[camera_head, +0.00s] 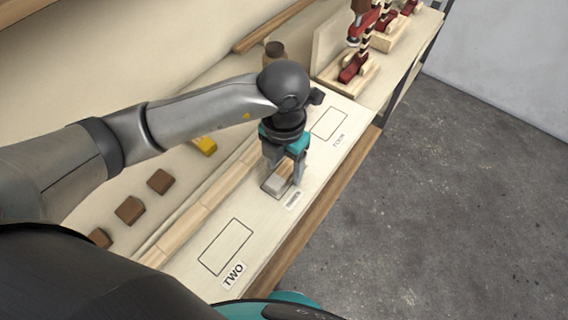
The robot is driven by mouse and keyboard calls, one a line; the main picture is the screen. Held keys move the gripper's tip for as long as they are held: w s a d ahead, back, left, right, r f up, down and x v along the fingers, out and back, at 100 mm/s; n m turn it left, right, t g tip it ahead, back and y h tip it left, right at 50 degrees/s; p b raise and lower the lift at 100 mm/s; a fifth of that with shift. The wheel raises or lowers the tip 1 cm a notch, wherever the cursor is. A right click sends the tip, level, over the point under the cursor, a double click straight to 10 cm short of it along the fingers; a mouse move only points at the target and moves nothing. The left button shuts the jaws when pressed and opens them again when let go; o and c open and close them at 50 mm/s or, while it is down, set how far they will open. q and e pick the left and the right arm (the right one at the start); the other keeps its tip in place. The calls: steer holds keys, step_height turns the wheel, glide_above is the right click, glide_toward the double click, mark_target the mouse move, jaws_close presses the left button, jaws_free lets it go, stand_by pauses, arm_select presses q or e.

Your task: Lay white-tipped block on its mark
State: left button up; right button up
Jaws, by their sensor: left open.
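My left gripper (285,176) points down over the board (255,212), with its jaws open. A pale block (279,183) lies between and just below its fingers, inside a dark outlined mark beside a small label that is too small to read surely. The fingers hide part of the block, and I cannot tell whether they touch it. Its white tip is not clearly distinguishable. Two other outlined marks are empty: one nearer, labelled TWO (226,247), and one farther (328,124), whose label looks like FOUR. My right gripper is out of view.
A long wooden strip (205,204) runs along the board's left side. Several brown blocks (130,209) and a yellow piece (204,145) lie beyond it. Grey floor (440,200) is open at right.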

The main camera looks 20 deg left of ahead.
mark_target(285, 171)
arm_select(q)
steer(key=shift+r, duration=0.15)
step_height(285, 171, up, 12)
steer(key=p, duration=0.2)
stand_by(0.5)
steer(key=shift+d, duration=0.1)
